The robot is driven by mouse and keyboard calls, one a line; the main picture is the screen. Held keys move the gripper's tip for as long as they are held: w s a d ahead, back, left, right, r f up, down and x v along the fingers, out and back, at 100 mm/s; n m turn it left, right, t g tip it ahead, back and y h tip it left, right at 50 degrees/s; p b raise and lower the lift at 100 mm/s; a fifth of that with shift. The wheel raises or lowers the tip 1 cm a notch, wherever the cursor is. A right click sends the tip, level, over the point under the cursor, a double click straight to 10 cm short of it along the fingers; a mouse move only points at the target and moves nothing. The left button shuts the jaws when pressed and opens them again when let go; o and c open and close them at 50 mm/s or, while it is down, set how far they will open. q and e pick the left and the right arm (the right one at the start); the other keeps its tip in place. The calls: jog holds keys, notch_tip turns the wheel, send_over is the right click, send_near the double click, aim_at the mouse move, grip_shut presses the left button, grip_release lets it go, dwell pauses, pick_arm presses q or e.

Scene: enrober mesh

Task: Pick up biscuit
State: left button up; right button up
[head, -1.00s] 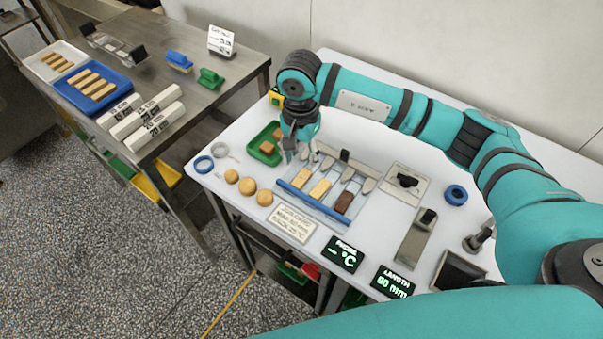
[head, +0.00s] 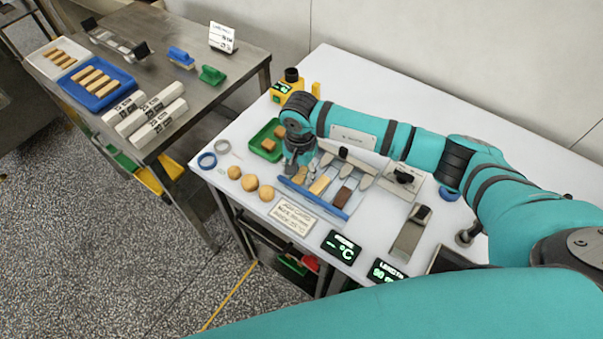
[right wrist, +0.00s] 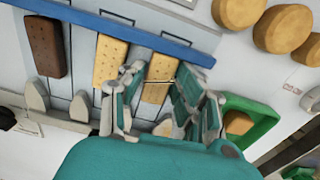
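Three finger biscuits lie side by side in the lanes of a blue-edged tray (head: 326,208). Two are pale: a middle one (head: 319,185) and a left one (head: 300,176); the third is dark brown (head: 343,197). My right gripper (right wrist: 160,84) points down over the left pale biscuit (right wrist: 157,88). Its fingers are open, one on each side of that biscuit. Whether they touch it I cannot tell. In the right wrist view, the middle biscuit (right wrist: 109,62) and the brown one (right wrist: 43,47) lie left of the fingers. My left gripper is not in view.
Several round biscuits (head: 250,183) lie left of the tray. A green tray (head: 263,149) with brown pieces stands behind them. Grey pointed dividers (right wrist: 81,105) stand close to my fingers. A steel table (head: 150,50) holds a blue tray (head: 70,92) of biscuits.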

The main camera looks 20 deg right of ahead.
jog(key=c, duration=0.4)
jog(key=shift+r, duration=0.2)
